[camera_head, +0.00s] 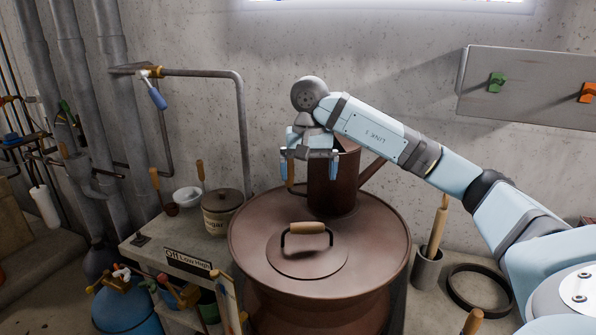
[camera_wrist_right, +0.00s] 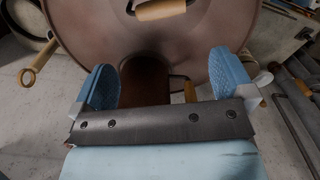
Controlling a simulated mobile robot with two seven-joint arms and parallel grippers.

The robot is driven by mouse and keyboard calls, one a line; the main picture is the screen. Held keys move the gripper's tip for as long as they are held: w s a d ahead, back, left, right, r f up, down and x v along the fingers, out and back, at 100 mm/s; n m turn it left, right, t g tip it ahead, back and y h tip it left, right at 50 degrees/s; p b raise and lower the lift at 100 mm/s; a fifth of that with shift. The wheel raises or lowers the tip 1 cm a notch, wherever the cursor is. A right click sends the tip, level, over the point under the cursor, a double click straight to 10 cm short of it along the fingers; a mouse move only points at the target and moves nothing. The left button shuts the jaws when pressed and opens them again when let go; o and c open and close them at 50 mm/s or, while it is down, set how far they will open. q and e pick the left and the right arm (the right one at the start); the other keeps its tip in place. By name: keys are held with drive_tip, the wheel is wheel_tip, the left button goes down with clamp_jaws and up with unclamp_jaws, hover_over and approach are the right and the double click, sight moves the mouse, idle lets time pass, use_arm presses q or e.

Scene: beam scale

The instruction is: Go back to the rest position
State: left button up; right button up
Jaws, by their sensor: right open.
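My right gripper (camera_head: 311,178) hangs from my light-blue right arm over the big copper vat, in front of and slightly left of a brown can. Its two blue fingers stand wide apart; they also show in the wrist view (camera_wrist_right: 165,78). The brown can (camera_head: 345,185) stands upright at the back of the vat's top, its spout pointing right; my gripper and wrist partly hide it. In the wrist view the can (camera_wrist_right: 146,80) appears between the fingers, but I cannot tell whether they touch it. My left gripper is not in view.
The vat (camera_head: 250,250) has a lid with a wooden handle (camera_head: 307,228). A sugar jar (camera_head: 222,212) and a white bowl (camera_head: 187,196) stand left. A pipe (camera_head: 241,130) rises behind.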

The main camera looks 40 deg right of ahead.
drive_tip(key=s+a+f+m+t+y+p, duration=0.15)
drive_tip(key=a+f+m+y, duration=0.25)
drive_tip(key=a+m+y, duration=0.45)
drive_tip(key=s+a+f+m+t+y+p, duration=0.1)
drive_tip(key=s+a+f+m+y, duration=0.25)
drive_tip(key=a, duration=0.85)
drive_tip(key=a+f+m+t+y+p, duration=0.1)
drive_tip(key=a+f+m+y, duration=0.4)
drive_tip(key=a+y, duration=0.4)
drive_tip(key=s+d+f+n+t+h, duration=0.1)
drive_tip(key=s+f+n+t+h, duration=0.1)
drive_tip(key=s+f+n+h, duration=0.3)
drive_tip(key=s+d+f+n+t+h+p, duration=0.1)
drive_tip(key=s+f+n+t+h, duration=0.2)
drive_tip(key=f+n, duration=0.9)
drive_tip(key=s+f+n+t+h+p, duration=0.1)
drive_tip(key=s+f+n+t+h, duration=0.1)
drive_tip(key=s+f+n+h, duration=0.6)
drive_tip(key=s+n+h, duration=0.1)
drive_tip(key=n, duration=0.2)
drive_tip(key=shift+s+d+f+h, duration=0.15)
drive_tip(key=shift+d+f+h, duration=0.25)
